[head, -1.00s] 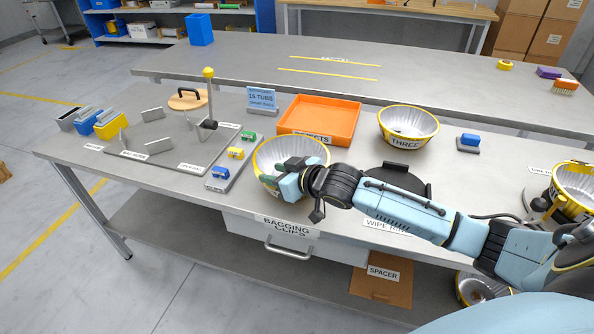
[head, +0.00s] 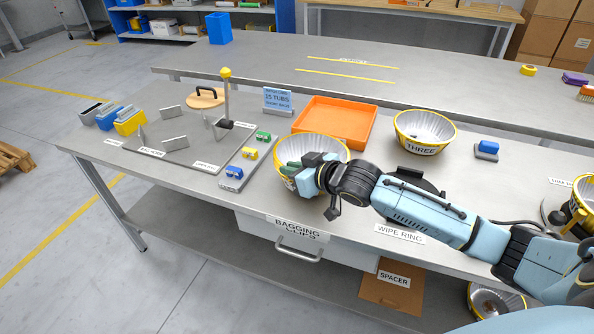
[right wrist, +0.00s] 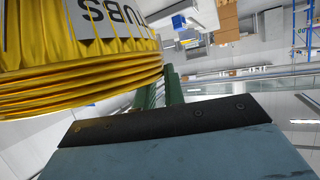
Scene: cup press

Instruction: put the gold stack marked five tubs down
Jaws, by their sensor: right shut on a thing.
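The gold stack of tubs (head: 314,149), silver inside with a gold rim, is near the front edge of the table (head: 262,207). In the right wrist view the gold stack (right wrist: 100,72) fills the upper left, with several ridged rims and an upside-down label reading "TUBS"; its number is out of view. My right gripper (head: 292,171) is shut on the near left side of the stack. Its green fingers (right wrist: 170,88) reach to the stack's rims. The stack looks upright; I cannot tell whether its base touches the table. My left gripper is not in view.
An orange tray (head: 372,122) lies behind the stack. A gold stack marked THREE (head: 424,149) stands to the right. Blue, yellow and green clips sit on a grey strip (head: 243,171) at left, beside a dark board with a post (head: 227,100). A "15 TUBS" sign (head: 278,100) stands behind.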

